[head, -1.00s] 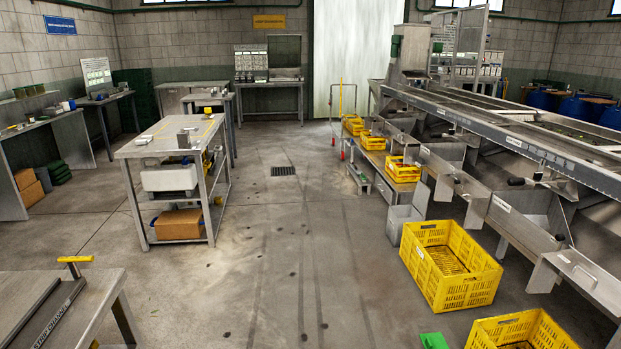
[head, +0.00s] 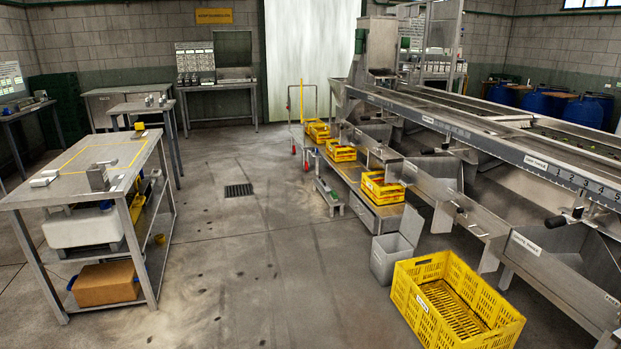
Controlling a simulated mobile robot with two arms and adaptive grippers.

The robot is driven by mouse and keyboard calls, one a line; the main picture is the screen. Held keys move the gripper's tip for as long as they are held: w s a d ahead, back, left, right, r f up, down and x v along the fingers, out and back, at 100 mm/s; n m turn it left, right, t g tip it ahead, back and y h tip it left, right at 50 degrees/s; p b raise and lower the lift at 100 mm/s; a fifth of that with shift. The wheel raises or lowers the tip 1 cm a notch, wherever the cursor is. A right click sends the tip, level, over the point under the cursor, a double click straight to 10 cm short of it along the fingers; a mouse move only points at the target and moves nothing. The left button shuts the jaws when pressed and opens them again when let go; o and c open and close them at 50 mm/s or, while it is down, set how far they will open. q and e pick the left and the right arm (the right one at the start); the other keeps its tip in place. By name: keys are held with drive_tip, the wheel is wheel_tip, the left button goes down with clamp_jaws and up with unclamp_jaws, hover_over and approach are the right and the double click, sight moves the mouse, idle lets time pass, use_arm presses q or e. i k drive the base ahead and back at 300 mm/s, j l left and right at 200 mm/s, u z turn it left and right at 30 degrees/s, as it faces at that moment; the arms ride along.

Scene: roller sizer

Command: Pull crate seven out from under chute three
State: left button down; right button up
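Several yellow slatted crates stand in a row along the sizer. The nearest and largest looking crate (head: 411,302) is on the floor at the bottom right, beside the sizer's chutes. It has a small white label, too small to read. Farther back, crates sit on a low bench: one in the middle (head: 377,194), one behind it (head: 341,154) and one at the far end (head: 316,133). A steel chute (head: 565,268) with a white label slopes down right of the nearest crate. I cannot tell which crate is seven or which chute is three. Neither gripper shows.
A grey bin (head: 384,266) stands just behind the nearest crate. A trolley with a yellow handle (head: 301,103) is at the far end of the row. A steel table (head: 75,186) with a cardboard box (head: 105,284) below is on the left. The floor between is clear.

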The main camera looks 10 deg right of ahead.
sight(406, 290)
drive_tip(key=i+z, duration=0.25)
drive_tip(key=i, duration=0.25)
drive_tip(key=i+z, duration=0.25)
drive_tip(key=i, duration=0.2)
drive_tip(key=i+j+z, duration=0.25)
drive_tip(key=i, duration=0.25)
drive_tip(key=i+j+z, duration=0.1)
drive_tip(key=i+z, duration=0.15)
drive_tip(key=i, duration=0.2)
